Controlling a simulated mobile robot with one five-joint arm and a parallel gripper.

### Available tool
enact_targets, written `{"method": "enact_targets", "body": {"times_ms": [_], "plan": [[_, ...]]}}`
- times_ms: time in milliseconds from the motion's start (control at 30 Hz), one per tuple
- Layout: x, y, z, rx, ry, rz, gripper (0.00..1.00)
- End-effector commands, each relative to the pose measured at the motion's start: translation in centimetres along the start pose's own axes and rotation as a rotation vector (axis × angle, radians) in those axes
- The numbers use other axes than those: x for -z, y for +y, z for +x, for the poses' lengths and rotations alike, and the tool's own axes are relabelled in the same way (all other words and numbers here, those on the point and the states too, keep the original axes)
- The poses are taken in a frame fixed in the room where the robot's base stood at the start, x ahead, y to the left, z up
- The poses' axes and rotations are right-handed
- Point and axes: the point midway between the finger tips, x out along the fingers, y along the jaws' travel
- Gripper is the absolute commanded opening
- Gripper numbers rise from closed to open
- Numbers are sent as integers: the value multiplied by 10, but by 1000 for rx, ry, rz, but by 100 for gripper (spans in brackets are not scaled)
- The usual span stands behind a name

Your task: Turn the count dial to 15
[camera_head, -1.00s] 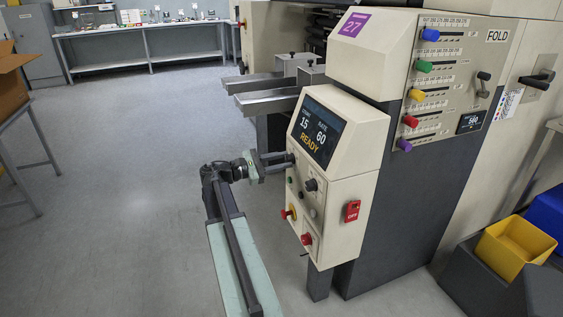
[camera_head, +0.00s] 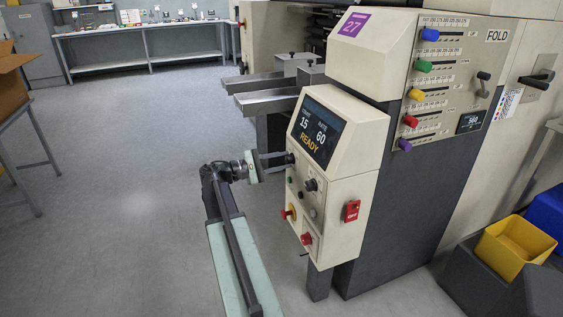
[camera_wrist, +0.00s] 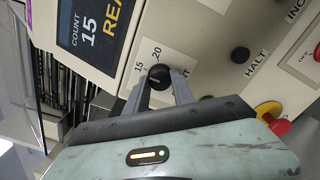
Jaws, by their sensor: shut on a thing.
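The count dial (camera_wrist: 158,76) is a black knob on the panel, with the labels 15 and 20 printed beside it in the wrist view. My gripper (camera_wrist: 160,87) is shut on the dial, a finger on each side of it. In the head view my gripper (camera_head: 283,159) reaches the left edge of the control panel, and the dial there is mostly hidden. The display (camera_head: 321,132) shows 15 on the left, 60 under RATE, and READY below. In the wrist view the display (camera_wrist: 91,28) reads COUNT 15.
Another black knob (camera_head: 311,185), red buttons (camera_head: 307,239) and a red tag (camera_head: 352,211) are on the same cabinet. Coloured slider knobs (camera_head: 417,95) sit on the panel at right. A yellow bin (camera_head: 513,250) stands at lower right.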

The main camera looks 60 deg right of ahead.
Motion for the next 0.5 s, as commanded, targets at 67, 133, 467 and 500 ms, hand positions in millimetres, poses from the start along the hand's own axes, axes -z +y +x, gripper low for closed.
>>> {"method": "enact_targets", "body": {"times_ms": [67, 133, 467, 500], "plan": [[0, -1, 0, 2, 1, 1, 0], [0, -1, 0, 2, 1, 0, 0], [0, 0, -1, 1, 1, -1, 51], [0, 0, -1, 1, 1, -1, 51]]}}
